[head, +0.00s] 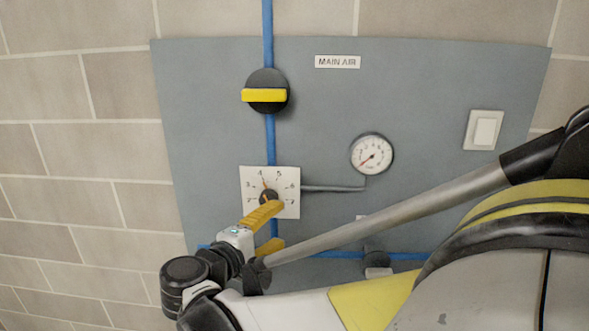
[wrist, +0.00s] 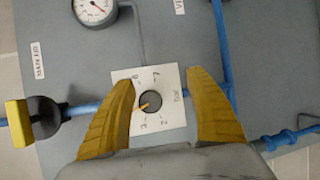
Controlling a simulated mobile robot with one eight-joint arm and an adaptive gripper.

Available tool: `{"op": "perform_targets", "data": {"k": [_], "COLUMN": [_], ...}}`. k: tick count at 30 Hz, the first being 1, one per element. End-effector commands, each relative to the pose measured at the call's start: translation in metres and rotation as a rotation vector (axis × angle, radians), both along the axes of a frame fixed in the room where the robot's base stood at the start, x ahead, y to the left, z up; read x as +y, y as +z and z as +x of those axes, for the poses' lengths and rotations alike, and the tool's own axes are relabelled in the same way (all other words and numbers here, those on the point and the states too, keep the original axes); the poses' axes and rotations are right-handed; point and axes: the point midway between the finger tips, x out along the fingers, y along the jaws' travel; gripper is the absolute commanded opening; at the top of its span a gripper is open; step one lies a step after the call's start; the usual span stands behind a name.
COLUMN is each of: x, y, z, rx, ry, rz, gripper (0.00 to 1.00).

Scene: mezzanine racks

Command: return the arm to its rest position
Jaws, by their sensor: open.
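My gripper (head: 281,224) is at the lower left of the panel in the head view, with its yellow fingers pointing toward the panel. In the wrist view my gripper (wrist: 163,78) has its fingers spread wide, with nothing held between them. A dark round knob (wrist: 151,99) with an orange pointer on a white dial plate (wrist: 172,80) shows between the fingers. In the head view the knob (head: 268,196) is just above the upper finger, and the pointer is near the 4. Contact between fingers and knob cannot be told. My arm reaches in from the lower right.
The grey panel (head: 430,90) on a tiled wall carries a black valve with a yellow handle (head: 264,95) lying across a vertical blue pipe (head: 268,30). A gauge (head: 372,154), a white switch (head: 484,130) and a dark fitting (head: 376,258) are also there. The left wall is bare.

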Motion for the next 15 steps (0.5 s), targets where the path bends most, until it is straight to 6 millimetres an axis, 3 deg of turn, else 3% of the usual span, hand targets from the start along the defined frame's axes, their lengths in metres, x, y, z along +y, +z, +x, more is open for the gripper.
{"op": "perform_targets", "data": {"k": [1, 6, 10, 15], "x": [-0.041, -0.154, -0.215, -0.26], "y": [-0.006, -0.036, -0.062, -0.096], "z": [0.001, -0.028, -0.072, -0.141], "rx": [0.052, 0.221, 0.298, 0.328], "ry": [-0.043, -0.173, -0.275, -0.404], "rz": [0.064, 0.359, 0.617, 0.981], "gripper": [0.63, 0.63, 0.63, 0.63]}}
